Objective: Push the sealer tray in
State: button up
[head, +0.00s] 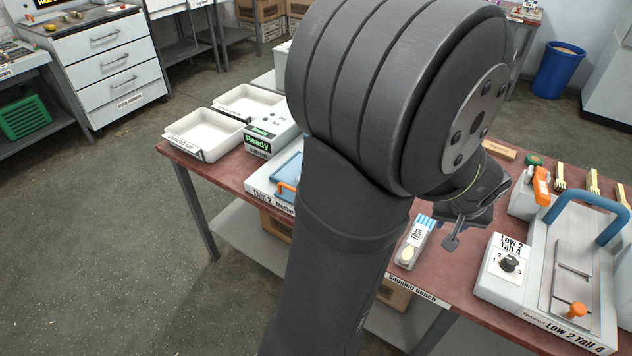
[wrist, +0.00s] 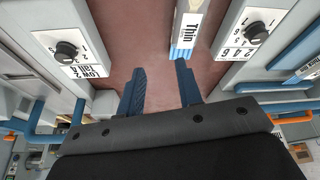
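My gripper (wrist: 162,90) is open and empty, its two blue fingers apart over bare red bench between two machines. The head view shows it (head: 455,238) partly hidden by my arm. The right machine (head: 508,283), labelled "Low 2 Tall 4", has a dial, a blue bar handle (head: 590,207) and a flat metal plate with an orange knob (head: 577,310) near its front. The left machine (head: 262,180), labelled "Thin 2", shows a blue part and an orange handle (head: 287,187); my arm hides the rest. I cannot tell which part is the sealer tray.
A bin labelled "Thin" (head: 413,243) stands at the bench front between the machines. A "Ready" box (head: 270,134) and two white trays (head: 203,133) (head: 248,101) are at the left. Wooden utensils (head: 592,182) lie at the back right. Bare bench (head: 458,272) shows beside the bin.

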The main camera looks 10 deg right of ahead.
jog(key=w+a+r+n+g+y, duration=0.1)
jog(key=w+a+r+n, duration=0.25)
jog(key=w+a, duration=0.5)
jog(key=w+a+r+n, duration=0.2)
jog(key=w+a+n, duration=0.3)
jog(key=w+a, duration=0.35)
jog(key=w+a+r+n, duration=0.3)
jog(key=a, duration=0.6)
jog(key=w+a+r+n, duration=0.3)
jog(key=a, duration=0.6)
jog(key=shift+g, duration=0.4)
jog(key=w+f, duration=0.1)
jog(key=f, duration=0.4)
jog(key=d+f, duration=0.1)
jog(key=f, duration=0.5)
jog(key=w+d+f, duration=0.1)
jog(key=f, duration=0.5)
jog(key=shift+w+d, duration=0.15)
jog(key=shift+w, duration=0.15)
grip_shut()
